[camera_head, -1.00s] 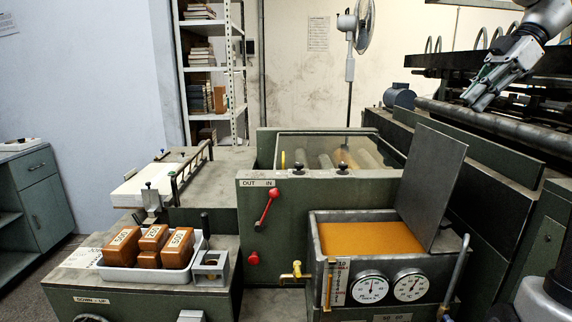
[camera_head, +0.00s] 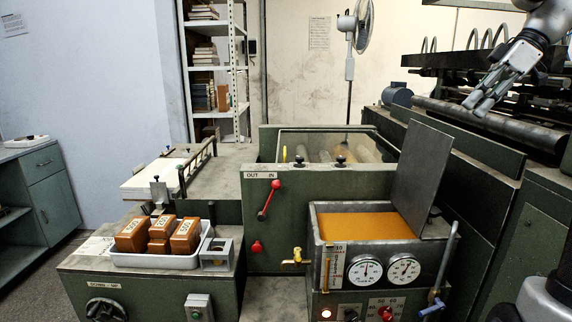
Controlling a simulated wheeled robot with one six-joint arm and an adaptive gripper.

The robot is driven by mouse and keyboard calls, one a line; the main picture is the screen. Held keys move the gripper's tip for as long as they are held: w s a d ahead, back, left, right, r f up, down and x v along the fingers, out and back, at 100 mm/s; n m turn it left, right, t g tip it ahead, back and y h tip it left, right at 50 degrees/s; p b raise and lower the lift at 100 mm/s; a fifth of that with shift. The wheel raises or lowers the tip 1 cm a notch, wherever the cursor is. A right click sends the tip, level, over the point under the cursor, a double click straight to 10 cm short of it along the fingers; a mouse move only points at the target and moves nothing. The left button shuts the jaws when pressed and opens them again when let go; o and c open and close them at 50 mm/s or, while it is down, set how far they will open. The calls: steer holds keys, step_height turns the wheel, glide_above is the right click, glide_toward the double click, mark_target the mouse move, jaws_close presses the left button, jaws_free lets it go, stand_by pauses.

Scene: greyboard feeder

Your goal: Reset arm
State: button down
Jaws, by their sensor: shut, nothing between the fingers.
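My gripper (camera_head: 474,108) is at the upper right, at the end of my arm, which comes in from the top right corner. It points down and to the left, in front of the long dark roller of the machine. Its fingers are together and hold nothing. It is apart from the glue tank and its raised lid.
An open tank (camera_head: 372,227) of amber glue has a raised metal lid (camera_head: 421,178) and two dials. A white tray (camera_head: 157,260) with brown blocks (camera_head: 159,234) sits at left. A red lever (camera_head: 268,200) is on the green panel. A fan (camera_head: 357,40) stands behind.

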steer(key=s+d+f+m+h, duration=0.2)
steer(key=s+f+m+h, duration=0.2)
steer(key=f+m, duration=0.6)
steer(key=s+a+f+m+t+h, duration=0.1)
steer(key=s+a+f, duration=0.2)
steer(key=s, duration=0.5)
steer(key=s+a+f+m+t+h, duration=0.1)
steer(key=s+a+f+m+t, duration=0.1)
steer(key=s+a, duration=0.3)
steer(key=shift+s+a+f+h, duration=0.15)
steer(key=shift+s+f+h, duration=0.45)
steer(key=shift+s, duration=1.3)
